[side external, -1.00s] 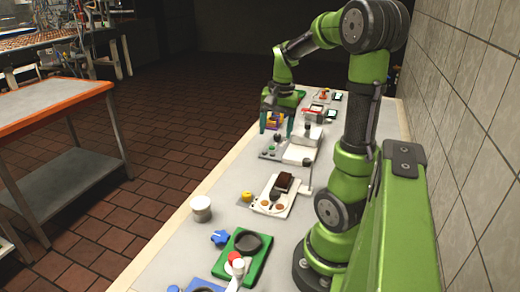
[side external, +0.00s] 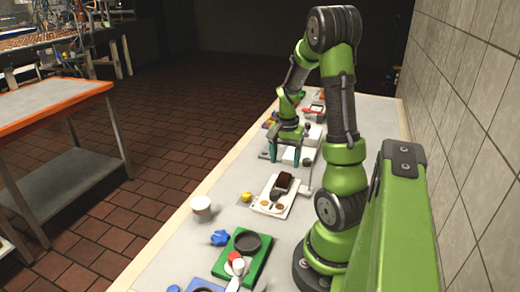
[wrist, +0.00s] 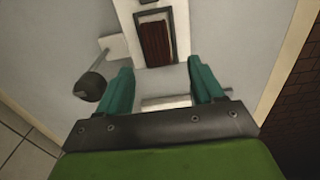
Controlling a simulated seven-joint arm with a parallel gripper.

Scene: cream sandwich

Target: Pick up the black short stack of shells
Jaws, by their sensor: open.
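A short dark brown-black stack (side external: 284,181) sits at the far end of a white tray (side external: 284,210) on the bench. In the wrist view, a ridged brown stack (wrist: 156,42) lies in a dark frame just beyond my fingertips. My gripper (side external: 285,158) is open and empty, pointing down above the bench just past the stack's far side. Its two teal fingers also show in the wrist view (wrist: 159,70), apart, with nothing between them touching either one.
A dark knob on a lever (wrist: 92,87) is left of my fingers in the wrist view.

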